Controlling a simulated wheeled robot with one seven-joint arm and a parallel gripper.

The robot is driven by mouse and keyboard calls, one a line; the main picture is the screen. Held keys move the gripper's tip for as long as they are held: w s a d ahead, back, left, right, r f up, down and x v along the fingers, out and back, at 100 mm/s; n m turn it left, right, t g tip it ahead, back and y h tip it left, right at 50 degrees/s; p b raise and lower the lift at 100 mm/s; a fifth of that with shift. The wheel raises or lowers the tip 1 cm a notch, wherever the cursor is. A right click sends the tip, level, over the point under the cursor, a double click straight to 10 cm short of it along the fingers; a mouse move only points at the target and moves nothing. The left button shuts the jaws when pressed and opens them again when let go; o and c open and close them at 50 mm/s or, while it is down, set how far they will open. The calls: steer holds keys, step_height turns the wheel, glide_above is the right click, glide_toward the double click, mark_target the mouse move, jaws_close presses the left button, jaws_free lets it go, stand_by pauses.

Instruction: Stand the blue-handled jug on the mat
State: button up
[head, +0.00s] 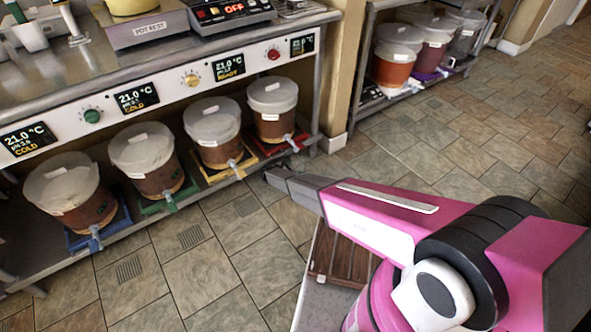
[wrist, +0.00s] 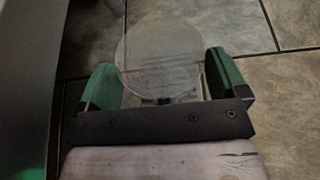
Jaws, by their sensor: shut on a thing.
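In the wrist view my gripper (wrist: 160,88) has its two green-padded fingers on either side of a clear round jug (wrist: 158,50). A small dark blue part, likely its handle, shows between the fingers at the near side of the jug. My gripper is shut on it, above grey floor tiles. In the head view my gripper (head: 280,179) is low, beside the front of the lower shelf near the red-matted bucket; the jug cannot be made out there. Blue (head: 80,240), green, yellow and red mats lie under the buckets; which mat is meant, I cannot tell.
Several lidded buckets (head: 142,160) with taps line the lower shelf at left. A panel of dials and displays (head: 136,97) runs above them. A second rack (head: 365,105) with buckets stands behind. A brown slatted board (head: 340,255) lies beside my arm. The tiled floor between is open.

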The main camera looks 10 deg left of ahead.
steer(key=shift+f, duration=0.15)
steer(key=o, duration=0.8)
steer(key=shift+v, duration=3.8)
